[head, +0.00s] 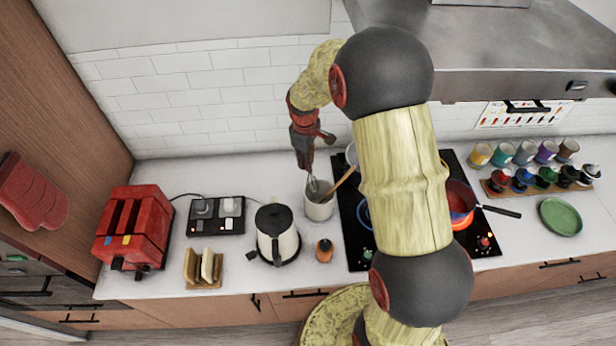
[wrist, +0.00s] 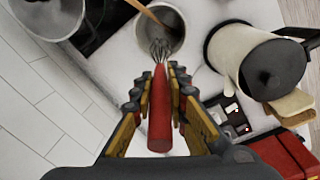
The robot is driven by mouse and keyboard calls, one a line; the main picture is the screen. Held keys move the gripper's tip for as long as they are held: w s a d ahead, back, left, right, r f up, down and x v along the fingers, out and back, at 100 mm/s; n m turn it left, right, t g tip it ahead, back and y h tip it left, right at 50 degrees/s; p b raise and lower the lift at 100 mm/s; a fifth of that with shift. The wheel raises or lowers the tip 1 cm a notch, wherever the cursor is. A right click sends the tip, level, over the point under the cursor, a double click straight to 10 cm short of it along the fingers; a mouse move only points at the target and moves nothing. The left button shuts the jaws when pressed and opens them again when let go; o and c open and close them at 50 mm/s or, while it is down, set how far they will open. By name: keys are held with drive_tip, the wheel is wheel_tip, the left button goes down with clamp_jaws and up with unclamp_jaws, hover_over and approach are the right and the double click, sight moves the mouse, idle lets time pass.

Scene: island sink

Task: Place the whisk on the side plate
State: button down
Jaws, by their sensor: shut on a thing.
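My gripper (wrist: 161,90) is shut on the red handle of the whisk (wrist: 159,118). In the wrist view the whisk's wire head points away, over the pale utensil crock (wrist: 172,35). In the head view my gripper (head: 307,166) is above the crock (head: 319,208), with the wire end at the crock's opening; I cannot tell how far inside it is. A green plate (head: 560,216), which looks like the side plate, lies empty on the counter at the far right.
A wooden utensil (head: 343,181) leans in the crock. The kettle (head: 277,235) and a small orange-topped shaker (head: 324,250) stand near it. The cooktop (head: 350,220) with a red pan (head: 460,199), its handle sticking out right, and a rack of bottles (head: 530,180) lie toward the plate.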

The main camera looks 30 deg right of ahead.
sight(308, 178)
wheel_tip(308, 178, down, 9)
drive_tip(key=shift+r+p, duration=0.1)
drive_tip(key=shift+p, duration=0.55)
drive_tip(key=c, duration=1.8)
unclamp_jaws()
drive_tip(key=shift+c, duration=0.2)
drive_tip(key=shift+o, duration=0.5)
